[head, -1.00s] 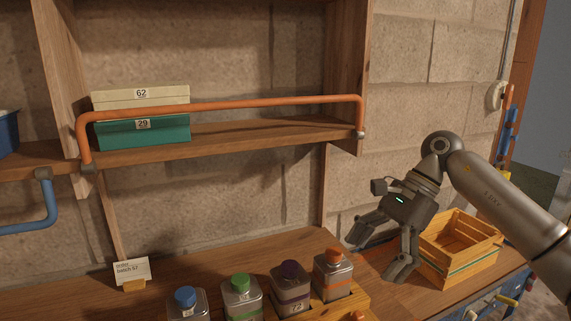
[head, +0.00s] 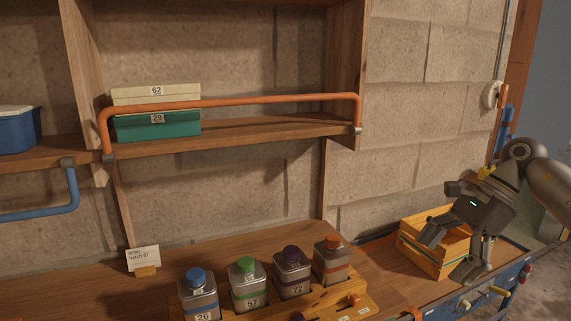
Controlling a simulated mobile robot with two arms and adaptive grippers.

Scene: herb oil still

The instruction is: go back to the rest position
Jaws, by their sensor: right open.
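My right gripper (head: 447,254) is at the right, in front of the yellow wooden crate (head: 408,252) and hiding part of it. Its fingers are spread apart and nothing shows between them. I cannot tell whether it touches the crate. My right arm comes in from the right edge. My left gripper is not in view.
A shelf with an orange rail (head: 235,100) holds a green box (head: 158,126) under a cream box (head: 156,93). A card (head: 143,258) stands at left.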

